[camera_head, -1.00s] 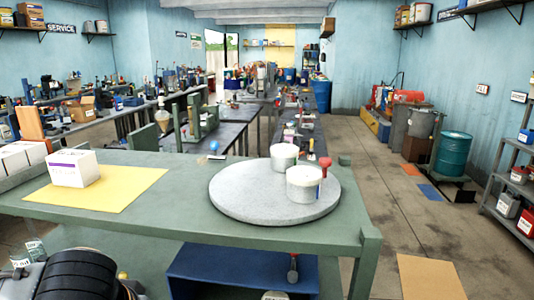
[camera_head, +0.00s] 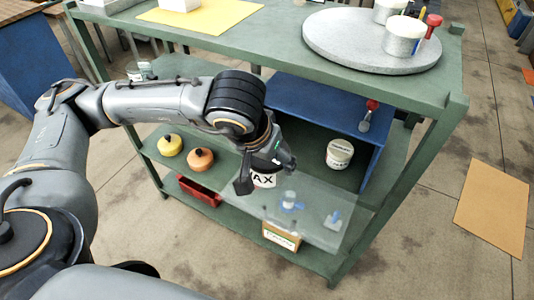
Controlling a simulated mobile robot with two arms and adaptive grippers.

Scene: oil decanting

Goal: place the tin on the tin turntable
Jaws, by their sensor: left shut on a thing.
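My left gripper (camera_head: 264,171) reaches over the lower shelf of a green bench, its fingers on either side of a white tin (camera_head: 264,181) with dark letters ending in "AX". It is shut on this tin, and the gripper hides the tin's upper part. The turntable, a round grey speckled disc (camera_head: 340,48), lies on the bench top at the upper right, above and beyond the gripper. Two white tubs (camera_head: 402,38) and a red-topped item (camera_head: 433,24) stand on its right part. My right gripper is not in view.
The green bench top (camera_head: 270,30) overhangs the shelf. A blue panel (camera_head: 310,110) and a labelled tin (camera_head: 339,153) are right of the gripper. A yellow pot (camera_head: 170,145), an orange pot (camera_head: 200,159) and a red tray (camera_head: 199,190) sit left. A small box (camera_head: 281,236) stands in front.

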